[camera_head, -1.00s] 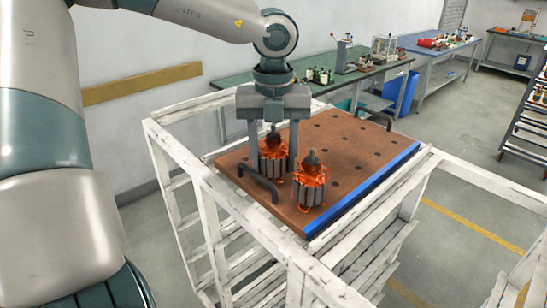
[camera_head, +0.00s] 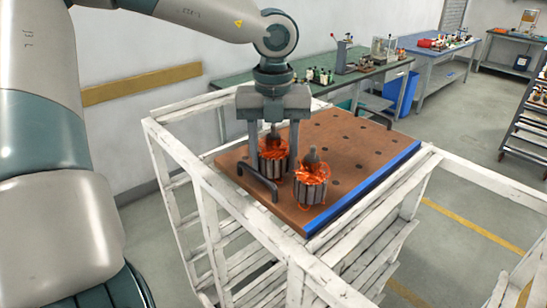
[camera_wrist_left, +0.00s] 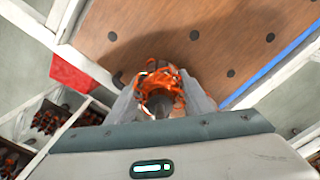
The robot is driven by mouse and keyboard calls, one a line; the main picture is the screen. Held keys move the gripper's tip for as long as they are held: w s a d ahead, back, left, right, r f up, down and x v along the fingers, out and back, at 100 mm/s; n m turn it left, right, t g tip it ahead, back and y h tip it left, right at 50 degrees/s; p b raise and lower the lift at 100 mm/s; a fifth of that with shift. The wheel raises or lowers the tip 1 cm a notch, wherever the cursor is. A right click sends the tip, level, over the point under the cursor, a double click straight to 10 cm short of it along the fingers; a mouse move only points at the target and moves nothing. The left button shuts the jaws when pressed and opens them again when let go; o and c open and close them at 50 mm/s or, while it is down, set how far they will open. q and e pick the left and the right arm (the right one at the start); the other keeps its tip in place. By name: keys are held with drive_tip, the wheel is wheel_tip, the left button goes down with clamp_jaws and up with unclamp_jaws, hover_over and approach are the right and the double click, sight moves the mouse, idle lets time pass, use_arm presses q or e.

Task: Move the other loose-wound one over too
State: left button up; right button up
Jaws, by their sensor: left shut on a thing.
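Two armatures with loose orange windings show on the brown board (camera_head: 350,145) in the head view. My left gripper (camera_head: 272,158) points down with its fingers either side of the left armature (camera_head: 273,165) and is shut on it. That armature is upright at the board's near left part, behind the black handle; I cannot tell whether its base touches the board. In the left wrist view it sits between the fingers (camera_wrist_left: 160,95). The other armature (camera_head: 311,185) stands just right of it, apart from the fingers. My right gripper is not in view.
The board lies on a white slatted rack (camera_head: 170,150) and has rows of holes, a blue right edge (camera_head: 370,185) and black handles (camera_head: 258,182). Its back and right parts are clear. In the left wrist view a red bin (camera_wrist_left: 78,77) and shelves with more armatures show at left.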

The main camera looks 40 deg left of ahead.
use_arm(q)
drive_tip(key=shift+b, duration=0.3)
idle(0.6)
drive_tip(key=o, duration=1.6)
drive_tip(key=shift+f, duration=0.1)
drive_tip(key=shift+w+a+r, duration=0.1)
drive_tip(key=shift+r, duration=0.5)
wheel_tip(320, 180, up, 16)
drive_tip(key=b, duration=0.3)
drive_tip(key=shift+f+b, duration=0.2)
drive_tip(key=shift+b, duration=0.2)
drive_tip(key=shift+r, duration=0.4)
